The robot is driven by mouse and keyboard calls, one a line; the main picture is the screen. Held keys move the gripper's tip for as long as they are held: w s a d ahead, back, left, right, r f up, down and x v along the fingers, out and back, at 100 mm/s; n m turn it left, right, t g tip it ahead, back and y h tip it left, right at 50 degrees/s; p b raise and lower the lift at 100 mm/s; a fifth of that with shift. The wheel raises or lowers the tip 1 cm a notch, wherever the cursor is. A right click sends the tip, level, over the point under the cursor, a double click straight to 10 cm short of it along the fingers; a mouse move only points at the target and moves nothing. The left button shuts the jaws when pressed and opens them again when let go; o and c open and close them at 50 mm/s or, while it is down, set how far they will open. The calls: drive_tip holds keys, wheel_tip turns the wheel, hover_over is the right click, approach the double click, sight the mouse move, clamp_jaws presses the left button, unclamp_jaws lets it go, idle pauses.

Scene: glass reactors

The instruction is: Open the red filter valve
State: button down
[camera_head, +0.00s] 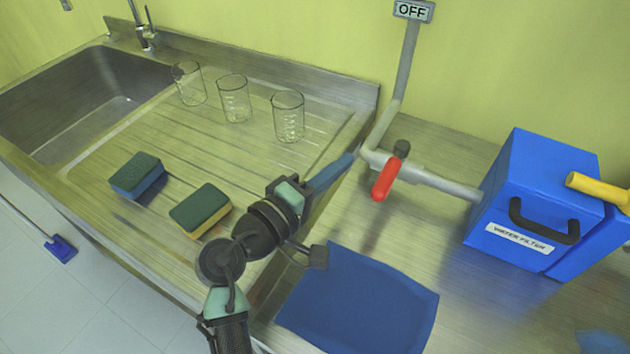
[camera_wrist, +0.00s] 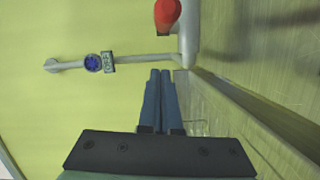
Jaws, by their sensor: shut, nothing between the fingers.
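The red valve handle (camera_head: 386,180) sits on a grey pipe fitting (camera_head: 372,158) in the head view and points toward the front of the counter. Its red tip (camera_wrist: 167,14) shows at the top edge of the wrist view, partly cut off. My gripper (camera_head: 351,157) has its blue fingers together and empty, just left of the pipe fitting in the head view. In the wrist view my gripper (camera_wrist: 160,73) is below the red tip, with a gap between. I cannot tell whether the fingertips touch the pipe.
A blue water filter box (camera_head: 518,240) with a black handle stands right of the valve. A blue cloth (camera_head: 360,300) lies in front. Glass beakers (camera_head: 288,118) and sponges (camera_head: 201,210) stand on the drainboard at left. An OFF sign (camera_head: 412,11) is on the upright pipe.

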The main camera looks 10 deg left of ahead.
sight(391, 169)
drive_tip(key=shift+s+d+f+p, duration=0.1)
drive_tip(key=shift+s+d, duration=0.1)
drive_tip(key=shift+d, duration=0.4)
drive_tip(key=shift+s+d+f+p, duration=0.15)
drive_tip(key=shift+s+d, duration=0.1)
drive_tip(key=shift+d, duration=0.4)
drive_tip(key=shift+s+d+f+p, duration=0.1)
drive_tip(key=shift+s+d, duration=0.1)
drive_tip(key=shift+d, duration=0.4)
drive_tip(key=shift+r, duration=0.1)
drive_tip(key=shift+s+d+n+t+y+p, duration=0.25)
drive_tip(key=shift+d+n+t+y+p, duration=0.1)
drive_tip(key=shift+n+y+p, duration=0.2)
